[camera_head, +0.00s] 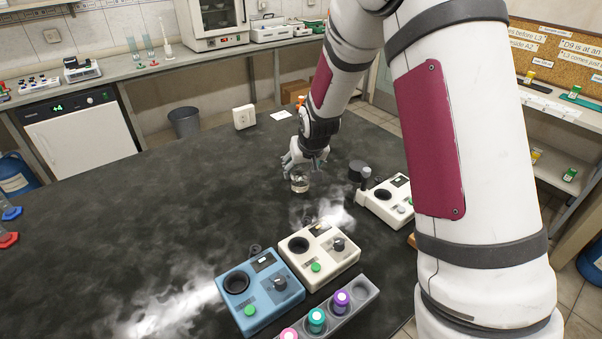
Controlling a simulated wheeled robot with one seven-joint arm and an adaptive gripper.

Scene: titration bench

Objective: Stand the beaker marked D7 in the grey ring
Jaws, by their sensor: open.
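A small clear glass beaker (300,183) stands on the dark bench top near the middle of the view. Its marking is too small to read, so I cannot tell whether it is D7. My gripper (303,163) points down at the beaker, with its fingers close around or just above the upper part. The fingers are open; I cannot tell whether they touch the glass. I cannot make out a grey ring with certainty.
On the bench (130,225) stand a blue device (262,292), a cream device (319,256) and another cream device (388,204). A grey rack (358,298) with coloured-capped vials is in front. A white box (244,117) stands behind.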

